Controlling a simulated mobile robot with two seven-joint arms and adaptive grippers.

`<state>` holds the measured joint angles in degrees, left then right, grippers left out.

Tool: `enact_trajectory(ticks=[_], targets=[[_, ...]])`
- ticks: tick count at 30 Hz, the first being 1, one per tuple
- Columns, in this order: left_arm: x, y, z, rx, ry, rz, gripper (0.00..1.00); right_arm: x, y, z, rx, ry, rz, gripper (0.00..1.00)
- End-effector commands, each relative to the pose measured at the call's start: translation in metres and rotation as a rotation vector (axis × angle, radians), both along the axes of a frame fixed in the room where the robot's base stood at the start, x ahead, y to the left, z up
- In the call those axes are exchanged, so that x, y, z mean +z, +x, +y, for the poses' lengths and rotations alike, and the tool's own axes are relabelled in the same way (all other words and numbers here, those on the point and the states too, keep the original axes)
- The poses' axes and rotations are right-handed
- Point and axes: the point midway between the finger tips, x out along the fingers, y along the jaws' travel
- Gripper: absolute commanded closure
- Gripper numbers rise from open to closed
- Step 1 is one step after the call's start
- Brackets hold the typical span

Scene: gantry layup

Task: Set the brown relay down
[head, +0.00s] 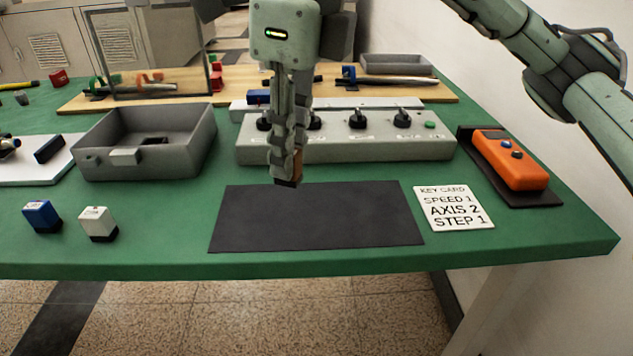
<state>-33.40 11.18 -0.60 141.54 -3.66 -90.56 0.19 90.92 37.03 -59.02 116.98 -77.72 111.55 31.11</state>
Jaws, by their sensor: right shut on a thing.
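My right gripper (287,180) points down in the upper middle of the head view. It is shut on the brown relay (298,166), of which only a small brown edge shows beside the fingers. The rest of the relay is hidden by the fingers. The relay is by the far edge of the dark mat (320,220), in front of the grey switch box. I cannot tell whether it touches the mat. My left gripper is not in view.
A blue relay (41,216) and a white relay (98,223) stand at the left front of the green table (155,240). A grey bin (190,150) is behind them. The switch box (350,150), key card (454,208) and orange pendant (510,165) are around the mat, which is bare.

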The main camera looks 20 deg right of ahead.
Motion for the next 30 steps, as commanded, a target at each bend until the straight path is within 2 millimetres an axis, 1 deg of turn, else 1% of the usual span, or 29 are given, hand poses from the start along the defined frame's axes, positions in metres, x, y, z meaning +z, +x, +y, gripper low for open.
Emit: enact_trajectory(ticks=[1, 3, 6, 8, 11, 16, 19, 30], targets=[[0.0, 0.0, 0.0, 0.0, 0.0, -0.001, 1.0, -0.007, 0.002, -0.011, -0.006, 0.0, 0.002, 1.0], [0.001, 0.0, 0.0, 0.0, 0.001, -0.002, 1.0, -0.013, 0.003, -0.022, -0.004, 0.0, 0.002, 1.0], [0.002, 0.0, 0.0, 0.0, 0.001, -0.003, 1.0, -0.019, 0.005, -0.031, -0.002, 0.0, 0.0, 1.0], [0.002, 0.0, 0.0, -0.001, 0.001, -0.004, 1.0, -0.021, 0.005, -0.034, -0.001, 0.0, 0.0, 1.0], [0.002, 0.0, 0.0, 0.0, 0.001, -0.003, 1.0, -0.027, 0.005, -0.035, 0.001, 0.0, 0.001, 1.0], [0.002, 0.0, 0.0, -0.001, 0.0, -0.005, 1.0, -0.051, 0.005, -0.036, 0.001, -0.001, 0.004, 1.0], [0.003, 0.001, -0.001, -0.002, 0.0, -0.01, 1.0, -0.061, 0.005, -0.035, 0.003, 0.0, 0.0, 1.0], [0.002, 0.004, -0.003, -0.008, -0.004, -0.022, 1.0, -0.062, 0.005, -0.035, 0.002, 0.001, -0.001, 1.0]])
